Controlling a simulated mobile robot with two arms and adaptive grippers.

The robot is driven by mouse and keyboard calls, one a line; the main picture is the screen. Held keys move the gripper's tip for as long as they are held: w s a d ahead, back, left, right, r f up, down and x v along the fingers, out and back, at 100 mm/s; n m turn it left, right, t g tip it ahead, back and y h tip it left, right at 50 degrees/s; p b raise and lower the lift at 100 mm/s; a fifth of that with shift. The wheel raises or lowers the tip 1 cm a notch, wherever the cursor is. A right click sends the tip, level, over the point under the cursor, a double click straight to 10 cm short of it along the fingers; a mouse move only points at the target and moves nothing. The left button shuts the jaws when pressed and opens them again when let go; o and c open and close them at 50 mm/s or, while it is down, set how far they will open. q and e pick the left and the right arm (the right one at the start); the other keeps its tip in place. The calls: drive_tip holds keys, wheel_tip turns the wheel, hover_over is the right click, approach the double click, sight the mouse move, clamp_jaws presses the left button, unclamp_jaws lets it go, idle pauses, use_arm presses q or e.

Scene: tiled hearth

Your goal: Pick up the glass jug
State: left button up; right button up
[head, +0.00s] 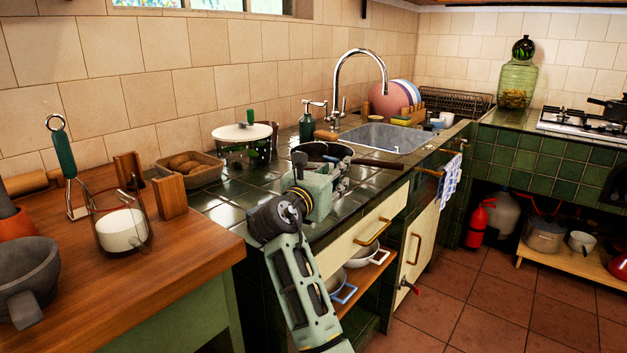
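A clear glass jug (108,212) with white contents stands upright on the wooden worktop at the left. One gripper (336,172), which I take to be my right one, is over the dark tiled counter near the pan, well to the right of the jug and apart from it. Its fingers are small and partly overlapped by its own body, so their opening is unclear. I see nothing held in it. My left gripper is not in view.
Beside the jug are a green-handled utensil (65,155), wooden blocks (170,197) and a grey mortar (28,268). A bread basket (200,177), a pan (340,152) and the sink (385,137) line the counter. The worktop's front right is clear.

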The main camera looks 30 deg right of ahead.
clamp_jaws()
idle(0.3)
idle(0.5)
drive_tip(key=shift+r, duration=0.15)
